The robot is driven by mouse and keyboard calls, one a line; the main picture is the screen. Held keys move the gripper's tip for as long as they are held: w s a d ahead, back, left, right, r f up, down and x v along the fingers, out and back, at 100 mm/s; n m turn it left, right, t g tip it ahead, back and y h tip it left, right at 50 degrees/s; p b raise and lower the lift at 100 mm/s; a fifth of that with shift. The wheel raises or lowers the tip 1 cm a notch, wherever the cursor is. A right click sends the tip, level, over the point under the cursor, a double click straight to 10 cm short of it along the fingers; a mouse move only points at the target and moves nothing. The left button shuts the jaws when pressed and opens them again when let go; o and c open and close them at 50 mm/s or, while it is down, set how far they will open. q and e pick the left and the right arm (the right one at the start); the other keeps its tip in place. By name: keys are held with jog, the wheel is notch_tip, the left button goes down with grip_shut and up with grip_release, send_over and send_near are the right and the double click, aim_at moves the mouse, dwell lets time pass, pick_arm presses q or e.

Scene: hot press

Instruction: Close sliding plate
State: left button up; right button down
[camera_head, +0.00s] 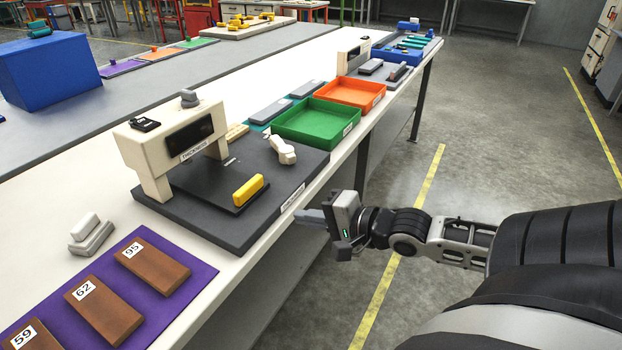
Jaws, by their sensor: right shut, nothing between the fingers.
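The press (178,146) is a cream bridge-shaped frame on a dark grey base (230,226). Its black sliding plate (203,193) sticks out from under the frame toward the front right. A yellow bar handle (248,190) stands on the plate's outer edge. My right gripper (305,217) is shut and empty. It is just off the table's front edge, to the right of the yellow handle and apart from it, with its fingers pointing left. My left gripper is not in view.
A purple mat (200,288) with brown numbered blocks (153,267) lies at the front left. A white-grey object (90,235) stands beside it. A green tray (316,124) and an orange tray (350,92) are farther along. The floor right of the table is open.

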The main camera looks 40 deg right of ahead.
jog(key=m+b, duration=0.1)
jog(key=m, duration=1.7)
send_near(249, 198)
jog(key=x, duration=0.5)
jog(key=shift+w+f, duration=0.1)
jog(key=shift+w, duration=0.15)
jog(key=shift+w+a, duration=0.15)
jog(key=shift+w, duration=0.3)
